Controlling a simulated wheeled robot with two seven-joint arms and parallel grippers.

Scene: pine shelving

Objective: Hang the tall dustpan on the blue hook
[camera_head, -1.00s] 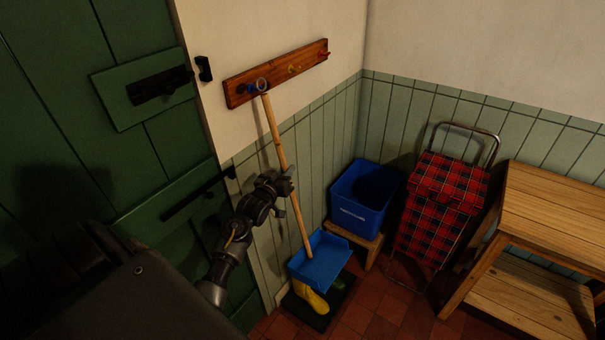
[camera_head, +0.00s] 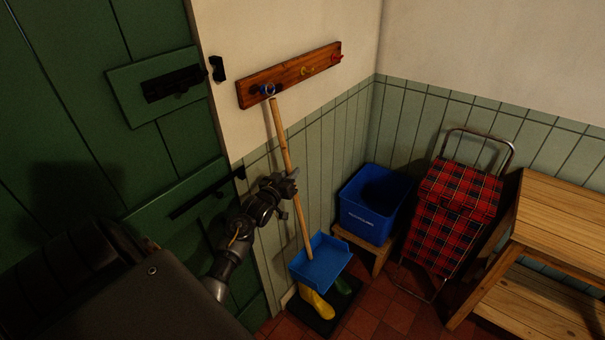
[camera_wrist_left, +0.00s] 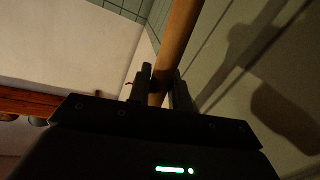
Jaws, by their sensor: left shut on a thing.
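The tall dustpan has a long wooden handle (camera_head: 282,140), a blue pan (camera_head: 320,262) and a pale ring (camera_head: 268,90) at its top. The handle stands slightly tilted in front of the wall. My left gripper (camera_head: 289,184) is shut on the handle around its middle; the handle also shows between the fingers in the left wrist view (camera_wrist_left: 160,86). The ring overlaps the blue hook (camera_head: 263,89) at the left of the wooden rail (camera_head: 290,75). I cannot tell whether the ring is around the hook or just in front of it. My right gripper is out of view.
The rail also has a yellow hook (camera_head: 306,71) and a red hook (camera_head: 337,58). Yellow boots (camera_head: 317,303) and green boots stand on a dark mat below the pan. A blue bin (camera_head: 372,212), a tartan trolley (camera_head: 450,215) and a wooden bench (camera_head: 565,215) stand right. A green door (camera_head: 90,110) is left.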

